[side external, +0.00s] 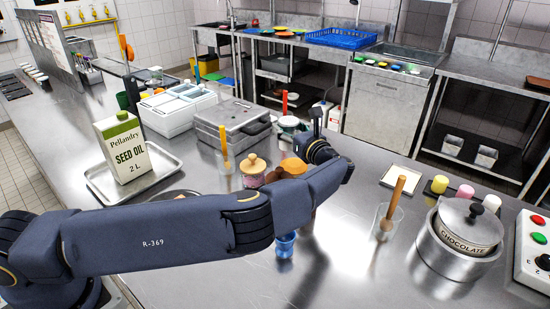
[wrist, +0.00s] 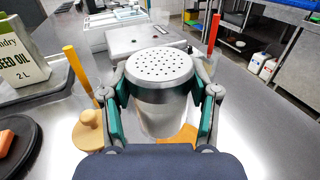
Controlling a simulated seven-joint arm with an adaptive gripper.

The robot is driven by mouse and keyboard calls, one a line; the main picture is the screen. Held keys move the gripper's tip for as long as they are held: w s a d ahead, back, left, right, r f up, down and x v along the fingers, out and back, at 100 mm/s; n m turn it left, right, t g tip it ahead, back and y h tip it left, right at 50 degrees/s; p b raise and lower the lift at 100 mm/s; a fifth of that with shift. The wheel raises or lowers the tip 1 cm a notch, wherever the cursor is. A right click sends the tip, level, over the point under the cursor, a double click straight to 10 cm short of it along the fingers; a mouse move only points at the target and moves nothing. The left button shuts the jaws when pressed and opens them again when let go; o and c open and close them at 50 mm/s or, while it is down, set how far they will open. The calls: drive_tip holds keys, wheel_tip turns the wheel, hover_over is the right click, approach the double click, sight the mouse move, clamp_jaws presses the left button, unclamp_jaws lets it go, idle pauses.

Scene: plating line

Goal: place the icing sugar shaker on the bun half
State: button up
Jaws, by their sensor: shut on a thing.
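The icing sugar shaker (wrist: 160,66) has a pale, perforated round lid and a clear, whitish body. In the wrist view it is upright between the two green-and-grey fingers of my gripper (wrist: 163,92), which is shut on it. An orange-brown rounded thing, which looks like the bun half (wrist: 188,134), shows behind and below the shaker, mostly hidden by it. In the side view an orange-brown top (side external: 293,165) shows just above my arm. My arm hides the shaker and the fingers there. I cannot tell whether shaker and bun touch.
A wooden-knobbed jar (side external: 253,168) and a cup with an orange handle (side external: 226,160) stand close by on the left. A grey hinged press (side external: 232,128) is behind. A seed oil can (side external: 124,150) stands on a tray. A blue cup (side external: 285,246) stands in front.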

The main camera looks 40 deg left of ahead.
drive_tip(key=shift+w+f, duration=0.55)
drive_tip(key=shift+f, duration=0.6)
drive_tip(key=shift+w+f, duration=0.55)
drive_tip(key=shift+f, duration=0.55)
drive_tip(key=shift+w+f, duration=0.55)
drive_tip(key=shift+f, duration=0.6)
drive_tip(key=shift+d+f, duration=0.1)
drive_tip(key=shift+f, duration=0.05)
drive_tip(key=o, duration=1.4)
